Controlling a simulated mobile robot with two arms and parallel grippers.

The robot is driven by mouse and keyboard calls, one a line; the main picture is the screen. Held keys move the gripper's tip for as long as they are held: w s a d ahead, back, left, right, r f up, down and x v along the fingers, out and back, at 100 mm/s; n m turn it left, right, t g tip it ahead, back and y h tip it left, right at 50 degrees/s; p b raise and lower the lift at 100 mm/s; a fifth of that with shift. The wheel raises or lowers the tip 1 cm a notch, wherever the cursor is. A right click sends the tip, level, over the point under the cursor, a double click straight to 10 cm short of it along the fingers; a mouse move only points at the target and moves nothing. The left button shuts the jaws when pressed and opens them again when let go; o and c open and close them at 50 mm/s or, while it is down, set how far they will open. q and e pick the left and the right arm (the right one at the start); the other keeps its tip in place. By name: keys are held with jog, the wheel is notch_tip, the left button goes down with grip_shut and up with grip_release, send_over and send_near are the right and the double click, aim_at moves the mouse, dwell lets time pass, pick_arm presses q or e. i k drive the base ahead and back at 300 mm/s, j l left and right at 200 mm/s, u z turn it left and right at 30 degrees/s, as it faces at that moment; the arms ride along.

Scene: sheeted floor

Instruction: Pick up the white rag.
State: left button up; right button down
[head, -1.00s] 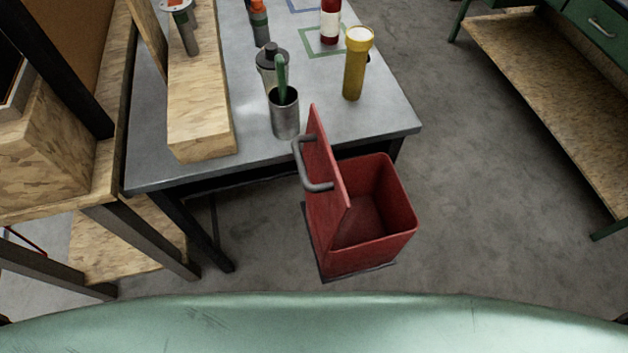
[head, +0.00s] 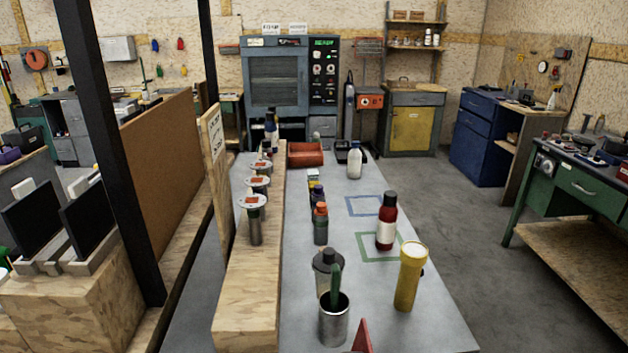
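I see no white rag that I can make out in the head view. The grey workbench (head: 290,300) runs away from me with bottles and tools on it. A yellow flashlight (head: 410,277) stands upright near its front right. A dark red bottle with a white label (head: 387,222) stands behind it. A metal cup (head: 333,322) with a green-handled item stands at the front. Neither of my grippers is in view.
A wooden shelf (head: 250,290) runs along the bench's left side. A red tray (head: 305,155) and a white bottle (head: 355,163) are at the bench's far end. A green workbench (head: 570,185) stands at the right. Concrete floor (head: 450,220) lies open between the benches.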

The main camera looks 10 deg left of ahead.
aim_at(312, 174)
jog(key=z, duration=0.4)
jog(key=l+z, duration=0.25)
jog(key=l, duration=0.2)
jog(key=i+l+z, duration=0.15)
jog(key=l+z, duration=0.15)
jog(key=l, duration=0.15)
jog(key=i+l+z, duration=0.25)
jog(key=l, duration=0.15)
jog(key=i+l+u, duration=0.1)
jog(key=i+l, duration=0.25)
jog(key=i, duration=0.25)
jog(key=i+l, duration=0.45)
jog(key=i, duration=0.15)
jog(key=i+j+u, duration=0.25)
jog(key=i+u, duration=0.75)
jog(key=i, duration=0.25)
jog(key=i+l+u, duration=0.25)
jog(key=i+u, duration=0.25)
jog(key=i, duration=0.15)
